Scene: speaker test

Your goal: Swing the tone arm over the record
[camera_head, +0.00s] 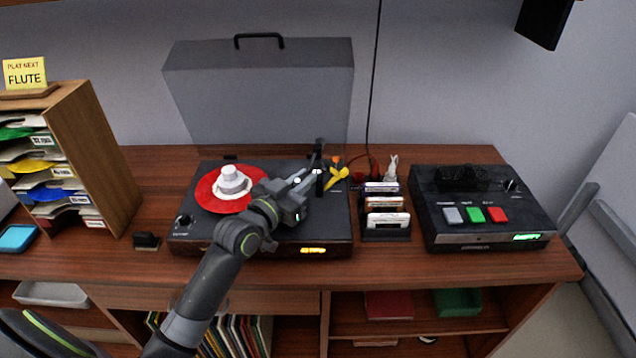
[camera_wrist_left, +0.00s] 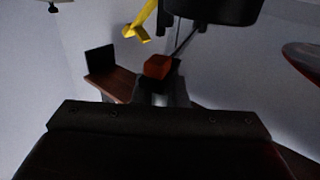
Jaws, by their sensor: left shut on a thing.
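The turntable (camera_head: 330,232) sits on the wooden shelf top with its clear grey lid (camera_head: 260,95) raised. A red record (camera_head: 207,194) with a white stepped piece (camera_head: 232,181) on its middle lies on the platter; its edge also shows in the left wrist view (camera_wrist_left: 305,60). My left gripper (camera_head: 312,182) is at the right side of the record, over the turntable, shut on the tone arm. In the left wrist view a red block (camera_wrist_left: 157,67) shows at the fingertips, with a thin rod (camera_wrist_left: 186,41) running up right. The fingers hide much of the tone arm. My right gripper is out of view.
A yellow part (camera_head: 337,179) stands close right of my gripper. A rack of cards (camera_head: 386,222) and a black box with coloured buttons (camera_head: 480,234) stand farther right. A wooden sleeve rack (camera_head: 103,160) is at left. A black cable hangs behind.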

